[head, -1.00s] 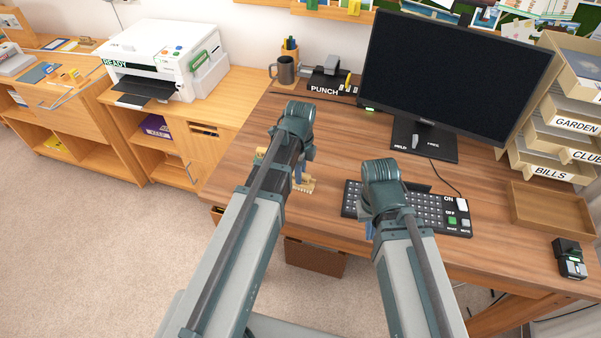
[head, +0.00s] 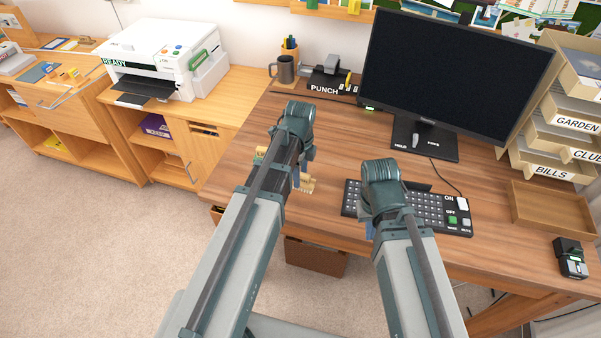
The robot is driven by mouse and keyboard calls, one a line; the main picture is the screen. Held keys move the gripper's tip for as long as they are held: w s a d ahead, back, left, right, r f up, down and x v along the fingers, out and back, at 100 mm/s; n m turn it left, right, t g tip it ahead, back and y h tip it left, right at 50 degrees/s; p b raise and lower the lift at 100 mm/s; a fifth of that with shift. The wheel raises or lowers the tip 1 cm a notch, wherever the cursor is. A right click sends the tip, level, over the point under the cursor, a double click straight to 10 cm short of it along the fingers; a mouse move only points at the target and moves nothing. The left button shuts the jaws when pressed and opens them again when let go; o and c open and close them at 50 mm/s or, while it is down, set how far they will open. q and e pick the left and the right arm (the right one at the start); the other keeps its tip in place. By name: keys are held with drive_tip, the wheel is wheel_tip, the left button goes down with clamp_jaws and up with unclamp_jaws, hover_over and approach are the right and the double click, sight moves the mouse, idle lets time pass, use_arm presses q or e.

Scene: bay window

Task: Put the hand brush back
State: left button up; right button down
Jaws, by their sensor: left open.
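A tan, bristly piece that looks like the hand brush (head: 307,185) shows on the desk just right of my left forearm, in the head view. Another small tan bit peeks out on the forearm's left side; I cannot tell if it belongs to the same brush. My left gripper (head: 296,178) is open beside the bristly piece, mostly hidden under its own wrist. I cannot tell whether it touches the brush. My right gripper (head: 370,229) is mostly hidden under its wrist near the keyboard's left end; its jaws cannot be made out.
The keyboard (head: 430,211) lies beside my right wrist. The monitor (head: 450,75) stands behind it. A mug (head: 285,70) and the hole punch (head: 328,78) stand at the back left. A wooden tray (head: 551,207) and label trays stand right. The desk (head: 340,135) between my wrists and the monitor is clear.

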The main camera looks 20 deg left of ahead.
use_arm(q)
wheel_tip(320, 180, up, 14)
drive_tip(key=p, duration=1.3)
drive_tip(key=shift+p, duration=0.3)
drive_tip(key=shift+f, duration=0.15)
drive_tip(key=s+d+n+y, duration=0.1)
drive_tip(key=s+d+n, duration=0.9)
drive_tip(key=s+n, duration=0.4)
drive_tip(key=shift+s+d+n, duration=0.15)
drive_tip(key=shift+d+n, duration=0.1)
drive_tip(key=shift+n, duration=0.45)
